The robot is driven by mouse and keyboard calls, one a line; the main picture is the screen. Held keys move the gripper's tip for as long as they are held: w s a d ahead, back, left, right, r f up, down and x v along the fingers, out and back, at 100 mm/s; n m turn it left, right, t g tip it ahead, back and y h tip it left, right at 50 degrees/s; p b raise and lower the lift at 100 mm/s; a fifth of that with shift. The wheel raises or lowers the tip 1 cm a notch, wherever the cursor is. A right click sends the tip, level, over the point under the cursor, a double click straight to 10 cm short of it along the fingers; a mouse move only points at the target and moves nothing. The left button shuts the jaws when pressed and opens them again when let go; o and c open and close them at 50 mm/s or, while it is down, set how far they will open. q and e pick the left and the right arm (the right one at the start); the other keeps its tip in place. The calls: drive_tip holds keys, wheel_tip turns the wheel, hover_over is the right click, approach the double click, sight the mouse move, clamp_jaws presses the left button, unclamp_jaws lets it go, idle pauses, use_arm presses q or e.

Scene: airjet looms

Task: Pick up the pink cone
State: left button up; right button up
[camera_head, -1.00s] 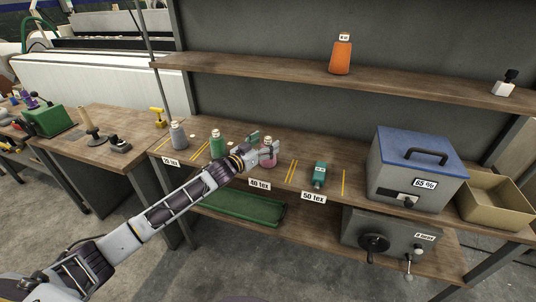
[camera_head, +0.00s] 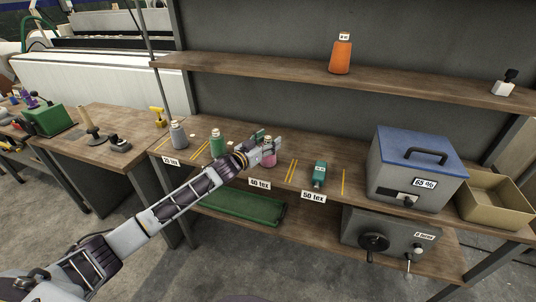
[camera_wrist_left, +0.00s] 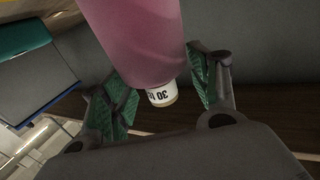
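The pink cone (camera_head: 269,159) stands on the workbench behind the 40 tex label, with its pale tip up. In the left wrist view the pink cone (camera_wrist_left: 140,35) fills the upper middle, upside down, and its white tip label reads 30. My left gripper (camera_head: 269,142) is at the cone's upper part, one finger on each side. In the wrist view the left gripper (camera_wrist_left: 163,92) shows its green pads spread beside the cone, with a narrow gap at the right pad. Contact on the left side is unclear. My right gripper is not in view.
A grey cone (camera_head: 178,135) and green cone (camera_head: 217,143) stand left; a teal cone (camera_head: 319,174) lies right. A blue-lidded box (camera_head: 416,160) and open bin (camera_head: 497,202) fill the right end. An orange cone (camera_head: 340,54) stands on the shelf above (camera_head: 270,71).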

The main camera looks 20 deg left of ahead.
use_arm(q)
drive_tip(key=c, duration=0.9)
drive_tip(key=shift+c, duration=1.1)
drive_tip(key=shift+r, duration=0.1)
wheel_tip(320, 180, up, 8)
drive_tip(key=shift+r, duration=0.95)
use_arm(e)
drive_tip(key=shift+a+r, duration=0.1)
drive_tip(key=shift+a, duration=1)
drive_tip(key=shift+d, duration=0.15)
